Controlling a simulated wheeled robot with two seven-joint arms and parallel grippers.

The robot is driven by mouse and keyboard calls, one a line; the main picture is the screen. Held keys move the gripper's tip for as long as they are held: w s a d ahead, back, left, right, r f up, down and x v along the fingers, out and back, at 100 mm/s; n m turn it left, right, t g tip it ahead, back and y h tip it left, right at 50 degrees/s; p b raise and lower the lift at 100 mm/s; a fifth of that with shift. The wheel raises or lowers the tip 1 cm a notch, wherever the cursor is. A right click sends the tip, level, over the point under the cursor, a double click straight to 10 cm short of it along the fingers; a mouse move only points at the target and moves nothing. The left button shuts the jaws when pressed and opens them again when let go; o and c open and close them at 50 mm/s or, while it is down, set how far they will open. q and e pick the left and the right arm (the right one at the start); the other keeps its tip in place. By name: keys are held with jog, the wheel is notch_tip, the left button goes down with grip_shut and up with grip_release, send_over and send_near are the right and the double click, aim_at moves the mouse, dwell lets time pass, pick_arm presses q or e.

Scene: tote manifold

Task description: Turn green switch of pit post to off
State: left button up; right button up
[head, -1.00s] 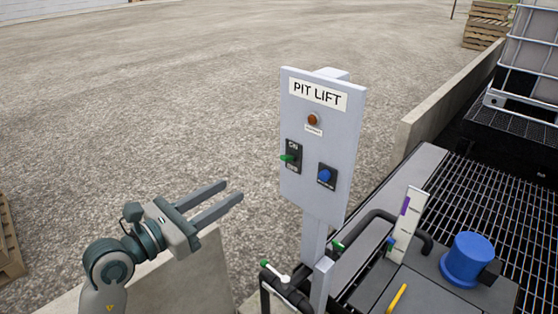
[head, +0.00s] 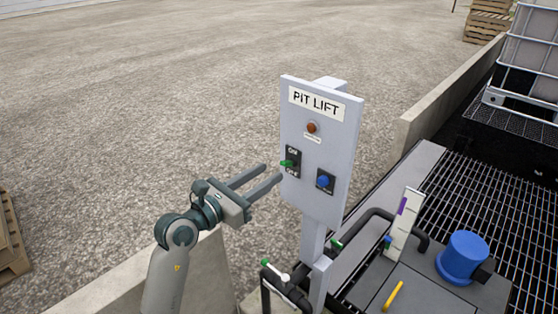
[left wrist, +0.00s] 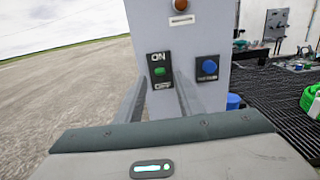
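The pit post is a grey panel labelled PIT LIFT (head: 330,205) on a post. Its green switch (head: 287,164) sits on a black plate with ON above and OFF below; the lever sticks out toward the left in the head view. In the left wrist view the green switch (left wrist: 159,71) shows between the two fingers, near the ON word. My left gripper (head: 273,174) is open, its fingers pointing at the panel just left of and slightly below the switch. Whether a fingertip touches the panel cannot be told. My right gripper is not in view.
A blue knob (head: 323,181) sits right of the switch, and an orange lamp (head: 312,127) above it. Pipes with a green-tipped valve handle (head: 274,271) stand below the panel. A concrete wall (head: 205,275) runs under my left arm. Open gravel lies behind.

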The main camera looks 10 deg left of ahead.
aim_at(282, 165)
pick_arm(q)
jog(key=shift+p+x, duration=0.7)
jog(key=shift+x, duration=2.05)
grip_shut()
